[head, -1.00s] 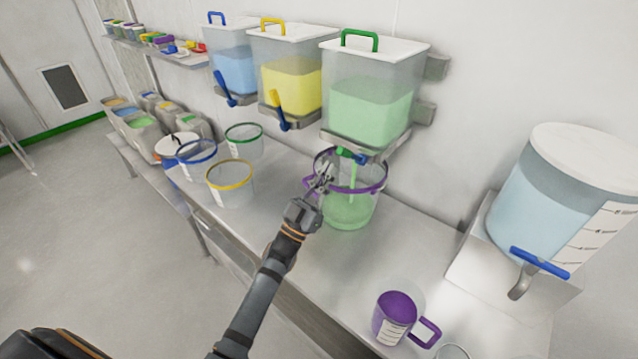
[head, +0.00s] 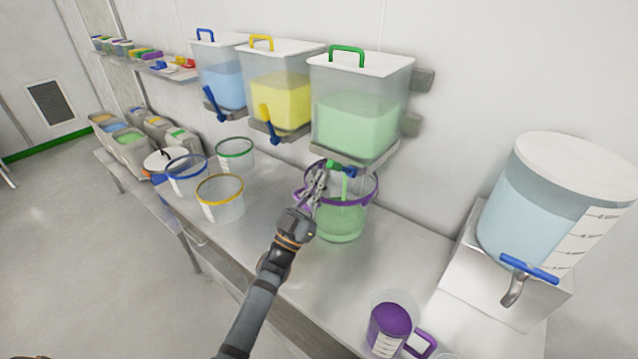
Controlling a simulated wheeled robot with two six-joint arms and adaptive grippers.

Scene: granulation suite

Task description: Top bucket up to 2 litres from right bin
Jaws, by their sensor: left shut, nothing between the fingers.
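The right bin (head: 357,125) on the wall is clear, with a green handle on its lid and pale green material filling its lower part. Below it stands a clear bucket (head: 345,222) with a purple rim, upright on the bench and partly filled with green material. A green stream (head: 345,188) falls from the bin's outlet into the bucket. The outlet lever (head: 341,171) is green and blue. My left gripper (head: 319,182) is shut and empty beside the lever, in front of the bucket's rim at its left side. The bucket's volume marks cannot be read. My right gripper is not in view.
Blue (head: 221,88) and yellow (head: 280,98) bins hang to the left. Empty buckets with yellow (head: 220,198), blue and green rims stand left on the bench. A purple-filled jug (head: 388,328) and a large tank (head: 545,215) with a blue tap are at right.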

